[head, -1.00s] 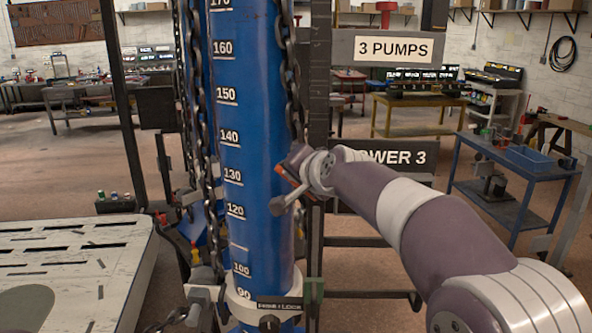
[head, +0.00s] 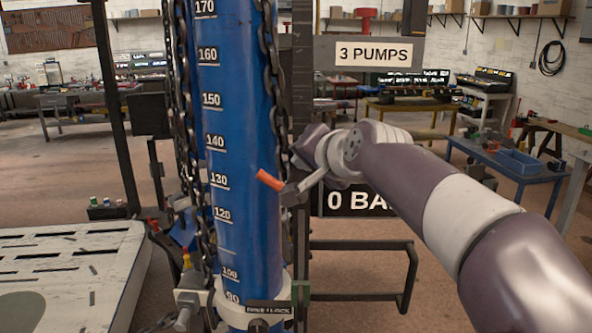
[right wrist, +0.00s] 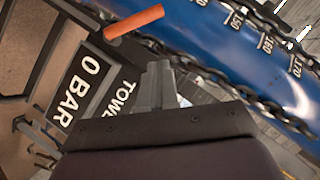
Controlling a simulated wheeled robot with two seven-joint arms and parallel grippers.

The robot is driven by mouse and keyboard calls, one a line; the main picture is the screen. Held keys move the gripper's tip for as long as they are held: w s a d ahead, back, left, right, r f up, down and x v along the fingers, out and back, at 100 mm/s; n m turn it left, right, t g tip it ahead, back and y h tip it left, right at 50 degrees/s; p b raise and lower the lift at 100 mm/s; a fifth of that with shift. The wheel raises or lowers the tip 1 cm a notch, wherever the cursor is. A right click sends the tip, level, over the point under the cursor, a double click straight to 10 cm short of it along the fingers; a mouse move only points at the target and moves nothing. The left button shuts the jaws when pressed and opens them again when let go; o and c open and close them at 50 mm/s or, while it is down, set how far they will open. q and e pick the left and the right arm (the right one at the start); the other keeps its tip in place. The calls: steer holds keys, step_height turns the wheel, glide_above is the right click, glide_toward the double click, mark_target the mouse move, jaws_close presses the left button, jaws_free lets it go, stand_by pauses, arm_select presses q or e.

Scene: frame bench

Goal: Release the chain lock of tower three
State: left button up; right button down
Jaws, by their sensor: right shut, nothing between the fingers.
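Tower three shows as a tall blue cylinder (head: 238,150) with a white number scale; it crosses the top right of the right wrist view (right wrist: 225,35). Dark chains hang along it, one on the right (head: 273,90) and others on the left (head: 185,110). An orange handle (head: 270,180) sticks out at the cylinder's right side, about mark 130; it also shows in the right wrist view (right wrist: 133,22). My right gripper (head: 303,187) is shut and empty beside it. In the right wrist view its fingertips (right wrist: 158,70) are apart from the orange grip. My left gripper is out of view.
A collar (head: 247,316) with a free/lock label (head: 268,308) rings the cylinder low down. Signs read 3 PUMPS (head: 374,54) and 0 BAR (head: 358,203). A slotted pale platform (head: 110,268) stands at left. A dark rail frame (head: 365,245) is right of the tower.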

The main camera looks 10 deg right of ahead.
steer(key=s+d+f+n+g+h, duration=0.1)
steer(key=s+d+f+n+g, duration=0.15)
steer(key=f, duration=0.75)
steer(key=s+d+f+n+g+h, duration=0.1)
steer(key=s+f+n+g, duration=0.25)
steer(key=f, duration=0.75)
steer(key=s+d+f+g+h, duration=0.1)
steer(key=s+d+f+g, duration=0.1)
steer(key=s+f, duration=0.7)
steer(key=s+d+f+n+g, duration=0.1)
steer(key=s+d+f+g, duration=0.1)
steer(key=s+f, duration=0.7)
steer(key=shift+d+f+g+h, duration=0.3)
steer(key=shift+g+h, duration=0.1)
steer(key=shift+g, duration=0.4)
